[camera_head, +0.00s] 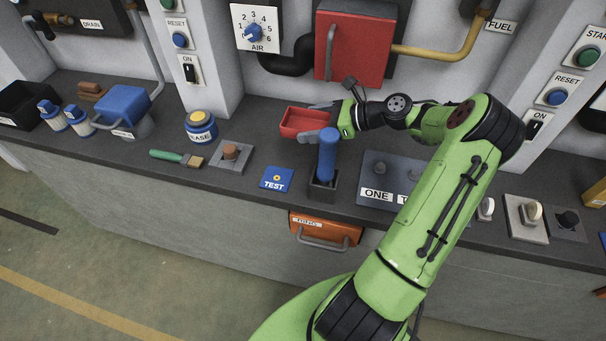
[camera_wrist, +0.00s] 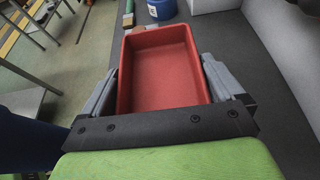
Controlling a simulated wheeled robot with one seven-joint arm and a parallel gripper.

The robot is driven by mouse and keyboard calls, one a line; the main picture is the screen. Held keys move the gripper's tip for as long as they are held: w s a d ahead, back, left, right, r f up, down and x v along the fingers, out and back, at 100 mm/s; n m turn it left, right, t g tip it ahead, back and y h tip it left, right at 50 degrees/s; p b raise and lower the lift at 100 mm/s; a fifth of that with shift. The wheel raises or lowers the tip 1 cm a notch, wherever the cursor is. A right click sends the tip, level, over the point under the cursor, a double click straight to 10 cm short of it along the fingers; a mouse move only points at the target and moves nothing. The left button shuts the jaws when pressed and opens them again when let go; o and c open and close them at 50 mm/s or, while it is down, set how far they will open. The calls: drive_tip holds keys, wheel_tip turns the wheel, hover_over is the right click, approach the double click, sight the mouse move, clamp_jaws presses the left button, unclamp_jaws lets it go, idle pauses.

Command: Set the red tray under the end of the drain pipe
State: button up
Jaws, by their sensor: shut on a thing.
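The red tray (camera_head: 303,121) is a shallow, open, rectangular tray. It is over the grey counter, behind the blue upright cylinder, and I cannot tell whether it touches the surface. My gripper (camera_head: 315,121) is shut on it, with one grey finger against each long side. The wrist view shows the tray (camera_wrist: 165,68) empty and level between the fingers of my gripper (camera_wrist: 162,85). The DRAIN label (camera_head: 92,24) is on the wall at the upper left. A brass and black pipe (camera_head: 57,18) is beside it, far left of the tray; its end is partly unclear.
The blue cylinder (camera_head: 327,156) stands in a black holder just in front of the tray. Left along the counter (camera_head: 128,159) are a brush (camera_head: 180,158), a blue and yellow tub (camera_head: 201,126), a blue-lidded box (camera_head: 122,104), blue-capped bottles (camera_head: 79,121) and a black bin (camera_head: 22,103). A wall column juts out between.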

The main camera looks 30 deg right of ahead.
sight(312, 159)
wheel_tip(312, 159, down, 11)
drive_tip(key=b, duration=0.3)
drive_tip(key=shift+b, duration=0.4)
drive_tip(key=shift+r, duration=0.1)
